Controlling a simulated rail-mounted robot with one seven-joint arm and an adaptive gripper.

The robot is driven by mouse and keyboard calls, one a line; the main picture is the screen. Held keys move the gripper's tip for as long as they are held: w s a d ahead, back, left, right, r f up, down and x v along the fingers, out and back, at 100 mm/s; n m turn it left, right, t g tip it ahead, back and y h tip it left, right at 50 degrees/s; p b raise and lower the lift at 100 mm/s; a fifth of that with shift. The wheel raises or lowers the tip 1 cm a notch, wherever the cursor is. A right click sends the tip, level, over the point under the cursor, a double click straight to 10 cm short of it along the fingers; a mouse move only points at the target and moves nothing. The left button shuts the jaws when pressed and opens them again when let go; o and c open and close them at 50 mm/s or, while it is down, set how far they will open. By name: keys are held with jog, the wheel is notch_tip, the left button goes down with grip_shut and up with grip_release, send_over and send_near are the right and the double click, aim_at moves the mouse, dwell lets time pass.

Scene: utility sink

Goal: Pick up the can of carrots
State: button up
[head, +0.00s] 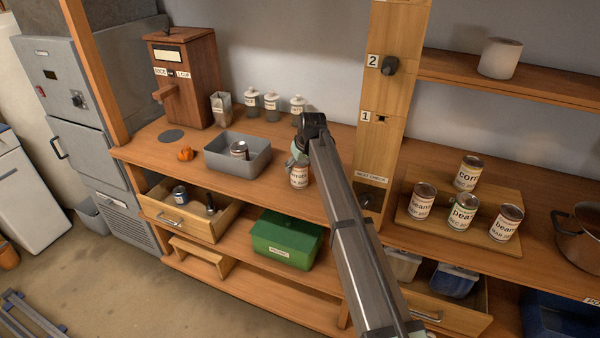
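A can with a pale label (299,178) stands upright on the wooden counter, just right of the grey bin; its partly hidden lettering looks like "carrots". My gripper (297,160) is pointed down at the top of this can. My arm reaches in from the lower right and covers the can's upper part and right side. The fingers are small and mostly hidden, so I cannot tell whether they touch the can or are closed on it.
A grey bin (266,161) with a can inside stands close left of the can. White-lidded jars (272,106) stand behind. Several cans, including a corn can (468,174), stand on a board (492,240) at right. An open drawer (180,221) sticks out below.

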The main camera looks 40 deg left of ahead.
jog(key=shift+c, duration=0.6)
jog(key=shift+r, duration=0.1)
